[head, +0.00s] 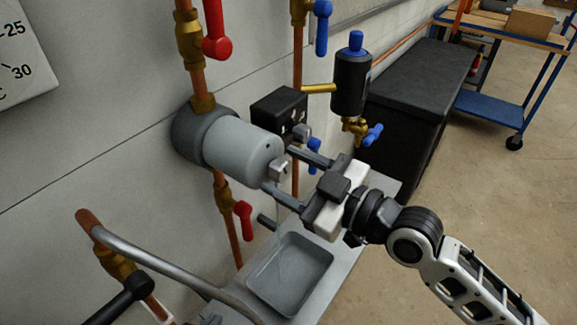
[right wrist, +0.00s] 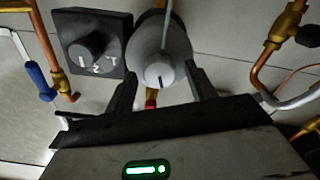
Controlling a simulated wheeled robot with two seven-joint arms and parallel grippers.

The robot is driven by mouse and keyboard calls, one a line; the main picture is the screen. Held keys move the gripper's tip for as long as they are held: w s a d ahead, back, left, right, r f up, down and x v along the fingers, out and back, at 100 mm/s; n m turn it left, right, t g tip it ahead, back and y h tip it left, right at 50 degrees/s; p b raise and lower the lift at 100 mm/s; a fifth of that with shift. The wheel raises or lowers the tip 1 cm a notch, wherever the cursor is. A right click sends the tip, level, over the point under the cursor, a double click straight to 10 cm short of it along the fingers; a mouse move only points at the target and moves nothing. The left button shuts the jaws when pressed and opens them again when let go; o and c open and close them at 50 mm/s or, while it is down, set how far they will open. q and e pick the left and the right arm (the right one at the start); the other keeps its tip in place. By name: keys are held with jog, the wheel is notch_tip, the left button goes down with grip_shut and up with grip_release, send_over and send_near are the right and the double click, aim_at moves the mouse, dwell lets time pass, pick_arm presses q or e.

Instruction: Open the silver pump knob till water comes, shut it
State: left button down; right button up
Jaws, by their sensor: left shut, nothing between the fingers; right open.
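The grey pump (head: 235,142) sticks out from the wall on a copper pipe. A thin pale line, like a thread of water (head: 279,232), runs below the pump toward the grey tray (head: 262,298). A similar line crosses the pump in the right wrist view. My left gripper is out of view.
A black box with a dial (right wrist: 95,45) sits close beside the pump. Red-handled valves (head: 216,35) are above and below it. A black canister (head: 352,80) with blue taps is to the right. A bent grey pipe (head: 160,262) crosses the lower left.

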jog(key=shift+w+a, duration=0.15)
jog(key=shift+a, duration=0.05)
jog(key=c, duration=1)
jog(key=shift+o, duration=0.2)
